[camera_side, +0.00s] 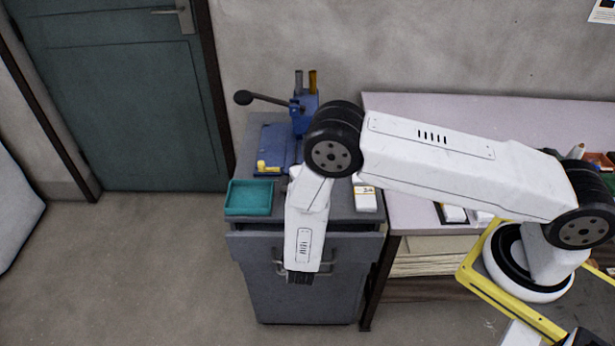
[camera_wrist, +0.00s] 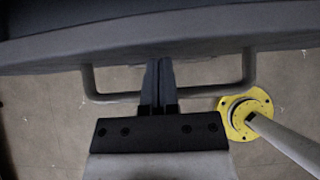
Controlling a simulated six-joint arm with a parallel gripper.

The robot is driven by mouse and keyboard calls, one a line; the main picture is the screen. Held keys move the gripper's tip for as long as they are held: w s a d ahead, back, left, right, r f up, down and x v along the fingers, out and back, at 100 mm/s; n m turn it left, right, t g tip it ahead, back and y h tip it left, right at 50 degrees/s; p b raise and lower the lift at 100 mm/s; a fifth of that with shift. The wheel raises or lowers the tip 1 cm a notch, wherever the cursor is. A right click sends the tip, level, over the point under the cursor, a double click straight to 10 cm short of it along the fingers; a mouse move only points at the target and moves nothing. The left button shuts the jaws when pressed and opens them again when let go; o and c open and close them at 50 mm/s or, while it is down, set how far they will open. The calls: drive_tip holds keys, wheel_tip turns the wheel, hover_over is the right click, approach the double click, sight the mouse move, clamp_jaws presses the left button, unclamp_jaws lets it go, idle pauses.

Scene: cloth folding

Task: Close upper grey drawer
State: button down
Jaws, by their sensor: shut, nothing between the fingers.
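The grey drawer cabinet (camera_side: 305,300) stands left of the workbench. Its upper drawer front (camera_side: 258,245) faces the camera, and a narrow dark strip shows between its top edge and the cabinet top. The drawer's bar handle (camera_side: 328,268) is partly hidden behind my arm. In the wrist view the handle (camera_wrist: 98,96) spans both sides of my gripper (camera_wrist: 158,62). My gripper is shut and empty, its fingers crossing the handle's middle towards the drawer front (camera_wrist: 210,25). I cannot tell whether they touch the drawer. My gripper's fingers are not clear in the side view.
On the cabinet top are a teal tray (camera_side: 249,197), a blue lever press (camera_side: 280,145) and a small white box (camera_side: 365,199). The workbench (camera_side: 400,115) stands to the right. A yellow round base with a pole (camera_wrist: 245,118) shows below right. Floor (camera_side: 150,270) is clear to the left.

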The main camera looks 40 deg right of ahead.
drive_tip(key=shift+w+d, duration=1.7)
drive_tip(key=shift+r, duration=0.1)
drive_tip(key=shift+a+r, duration=0.3)
drive_tip(key=shift+r, duration=0.05)
drive_tip(key=v, duration=0.9)
drive_tip(key=shift+s+a, duration=0.2)
drive_tip(key=shift+s, duration=0.25)
drive_tip(key=s+d+r+m+g+y, duration=0.1)
drive_tip(key=s+d+r+m+y, duration=0.1)
drive_tip(key=r+m, duration=0.5)
drive_tip(key=s+d+r+m+g+y, duration=0.1)
drive_tip(key=s+d+r+m, duration=0.3)
drive_tip(key=m, duration=0.7)
drive_tip(key=s+d+r+m+g+y, duration=0.1)
drive_tip(key=s+d+r+m+y, duration=0.2)
drive_tip(key=d+r+m, duration=0.3)
wheel_tip(320, 180, up, 5)
drive_tip(key=s+m, duration=0.1)
drive_tip(key=m, duration=0.2)
drive_tip(key=shift+d+r+g, duration=0.15)
drive_tip(key=shift+r+g, duration=0.1)
drive_tip(key=shift+g, duration=0.15)
